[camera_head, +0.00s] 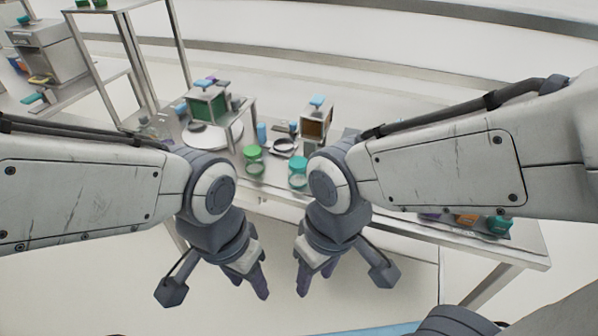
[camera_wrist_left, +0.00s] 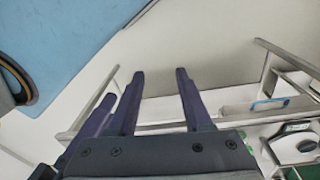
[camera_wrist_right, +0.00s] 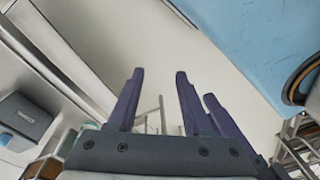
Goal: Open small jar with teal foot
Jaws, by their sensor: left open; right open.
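A small jar with a teal top and teal at its lower end (camera_head: 298,172) stands near the front edge of the white table in the head view, just left of my right forearm. A similar jar with a green lid (camera_head: 253,158) stands to its left. My left gripper (camera_head: 252,284) is open and empty, hanging in front of the table. My right gripper (camera_head: 315,284) is also open and empty, beside it and apart from the jars. The wrist views show nothing between the left fingers (camera_wrist_left: 160,76) or the right fingers (camera_wrist_right: 160,76). Neither wrist view clearly shows the jar.
A tray of colored items lies right, partly behind my right arm. Floor in front is clear.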

